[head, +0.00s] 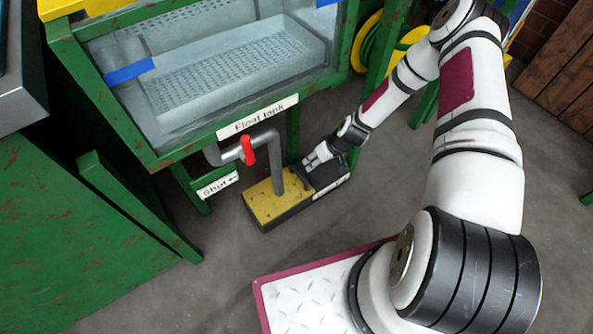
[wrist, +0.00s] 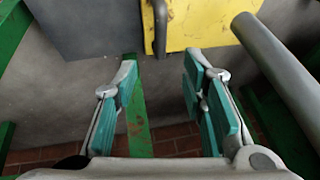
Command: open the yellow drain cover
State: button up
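The yellow drain cover (head: 266,205) lies on top of a low dark box on the floor, below the float tank. A grey pipe stands up in front of part of it in the head view. In the wrist view the yellow cover (wrist: 215,22) is at the top, with a dark bar-like handle (wrist: 160,28) near its left edge. A dark grey panel (wrist: 85,25) lies beside it. My gripper (head: 318,156) is over the box's dark right part. In the wrist view my gripper (wrist: 160,72) is open with nothing between its fingers, pointing toward the handle, apparently just short of it.
The grey pipe (wrist: 278,68) runs close to the right finger. A red valve handle (head: 247,150) sits on the pipe. The green-framed float tank (head: 258,118) stands above and behind the box. Floor in front of the box is clear.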

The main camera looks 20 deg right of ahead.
aim_at(300, 173)
jog(key=b+x, duration=0.5)
jog(key=x, duration=0.7)
jog(key=shift+w+a+f, duration=0.1)
jog(key=shift+a+f, duration=0.05)
jog(key=shift+f, duration=0.2)
grip_shut()
